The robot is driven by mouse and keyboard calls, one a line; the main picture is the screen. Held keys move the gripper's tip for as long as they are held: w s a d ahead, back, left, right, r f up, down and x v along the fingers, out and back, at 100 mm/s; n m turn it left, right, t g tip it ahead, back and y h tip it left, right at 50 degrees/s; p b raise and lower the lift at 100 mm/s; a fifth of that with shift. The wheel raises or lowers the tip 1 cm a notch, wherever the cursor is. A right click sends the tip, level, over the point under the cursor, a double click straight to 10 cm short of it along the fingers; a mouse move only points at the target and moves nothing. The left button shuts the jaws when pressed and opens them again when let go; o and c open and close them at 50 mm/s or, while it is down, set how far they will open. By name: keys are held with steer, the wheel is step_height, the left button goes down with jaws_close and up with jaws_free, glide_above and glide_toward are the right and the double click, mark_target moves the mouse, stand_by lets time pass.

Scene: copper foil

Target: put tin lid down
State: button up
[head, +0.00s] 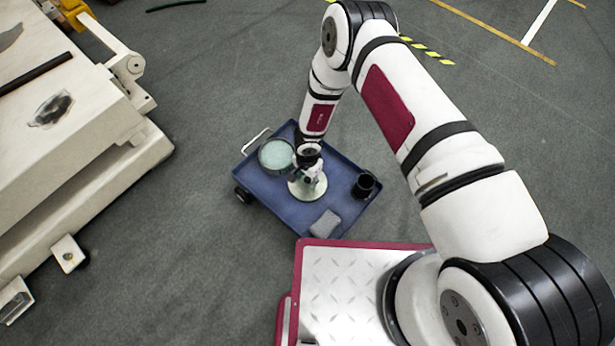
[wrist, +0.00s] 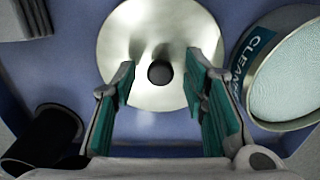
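The tin lid (wrist: 128,45) is a pale metal disc with a dark round knob in its middle. In the head view the lid (head: 298,190) appears to lie flat on the blue cart top (head: 270,200), under my gripper (head: 309,175). In the wrist view my gripper (wrist: 160,72) is open, with one green-padded finger on each side of the knob. Gaps show between the knob and both pads. The open tin (head: 275,154) with pale contents stands beside the lid; its blue label shows in the wrist view (wrist: 290,70).
A black cup (head: 365,185) stands on the cart's right side. A grey block (head: 325,223) lies near the cart's front edge. A large pale machine (head: 80,130) stands at the left. The floor between it and the cart is clear.

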mark_target(307, 179)
steer(key=shift+r, duration=0.1)
step_height(307, 179, up, 12)
steer(key=p, duration=0.5)
steer(key=shift+p, duration=0.3)
